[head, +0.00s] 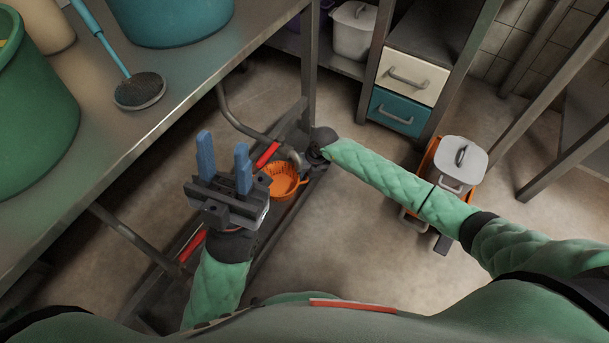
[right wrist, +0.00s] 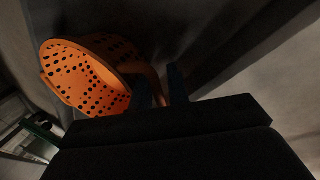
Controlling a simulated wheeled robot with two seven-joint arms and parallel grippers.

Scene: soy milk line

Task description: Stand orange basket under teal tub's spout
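The orange basket (head: 283,183) is a round, perforated bowl, low down by the lower frame of the bench at the left. It fills the upper left of the right wrist view (right wrist: 88,80). My right gripper (right wrist: 160,86) has its two dark blue fingers close together, with an orange part of the basket's edge or handle between them. In the head view my right arm hides these fingertips. My left gripper (head: 222,163) is open and empty, fingers up, left of the basket. The teal tub (head: 172,22) stands on the metal bench, cut by the top edge; I cannot make out its spout.
A white lidded pot (head: 459,158) stands at the right. A drawer unit (head: 408,85) is behind. The middle floor is clear.

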